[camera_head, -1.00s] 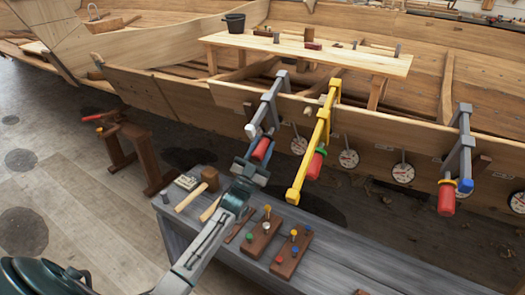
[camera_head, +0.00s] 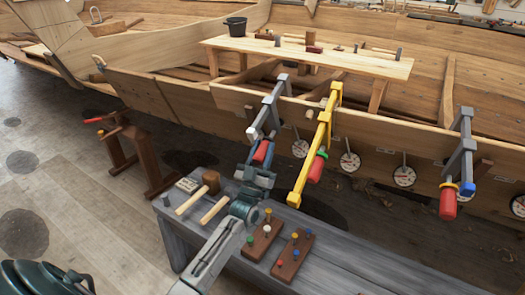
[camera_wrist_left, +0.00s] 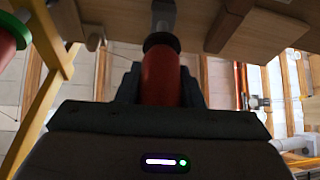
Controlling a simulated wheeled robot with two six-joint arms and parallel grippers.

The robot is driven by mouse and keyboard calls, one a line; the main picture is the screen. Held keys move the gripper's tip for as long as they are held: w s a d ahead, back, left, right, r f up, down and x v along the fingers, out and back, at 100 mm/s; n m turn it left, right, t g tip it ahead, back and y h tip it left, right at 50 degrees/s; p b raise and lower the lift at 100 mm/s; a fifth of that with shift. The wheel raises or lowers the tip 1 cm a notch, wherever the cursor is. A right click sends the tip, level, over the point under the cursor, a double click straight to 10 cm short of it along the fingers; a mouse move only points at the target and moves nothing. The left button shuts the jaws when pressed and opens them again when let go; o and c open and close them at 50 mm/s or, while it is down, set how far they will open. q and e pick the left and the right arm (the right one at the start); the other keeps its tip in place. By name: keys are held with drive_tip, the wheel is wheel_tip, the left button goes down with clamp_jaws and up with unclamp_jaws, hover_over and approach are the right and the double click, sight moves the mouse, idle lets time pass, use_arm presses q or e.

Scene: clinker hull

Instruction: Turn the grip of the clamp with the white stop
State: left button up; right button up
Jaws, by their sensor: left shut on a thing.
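The clamp with the white stop is a grey clamp (camera_head: 268,108) hung on the plank edge left of the yellow clamp. Its white stop (camera_head: 252,133) shows at its lower left. Its red grip (camera_head: 261,151) hangs below, between the fingers of my left gripper (camera_head: 259,164). In the left wrist view the red grip (camera_wrist_left: 160,78) stands upright between the two dark fingers (camera_wrist_left: 160,92), which are shut on it. The grip's lower end is hidden by the gripper body. My right gripper is not in view.
A yellow clamp (camera_head: 322,130) with a green stop and red grip hangs close on the right. A grey clamp (camera_head: 465,150) with a blue stop hangs farther right. Below, a grey bench (camera_head: 345,262) bears mallets (camera_head: 210,181) and peg blocks (camera_head: 290,258). Round dials line the hull.

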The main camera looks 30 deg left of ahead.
use_arm(q)
drive_tip(key=o, duration=1)
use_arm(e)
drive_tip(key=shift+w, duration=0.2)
use_arm(q)
drive_tip(key=shift+s+f, duration=0.1)
drive_tip(key=shift+f, duration=0.1)
drive_tip(key=a+b+v, duration=0.1)
drive_tip(key=b+v, duration=0.1)
drive_tip(key=v, duration=0.8)
drive_tip(key=shift+d, duration=0.5)
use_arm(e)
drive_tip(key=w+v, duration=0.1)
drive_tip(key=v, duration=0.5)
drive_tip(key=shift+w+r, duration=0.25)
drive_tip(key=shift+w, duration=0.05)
use_arm(q)
drive_tip(key=shift+s+f, duration=0.15)
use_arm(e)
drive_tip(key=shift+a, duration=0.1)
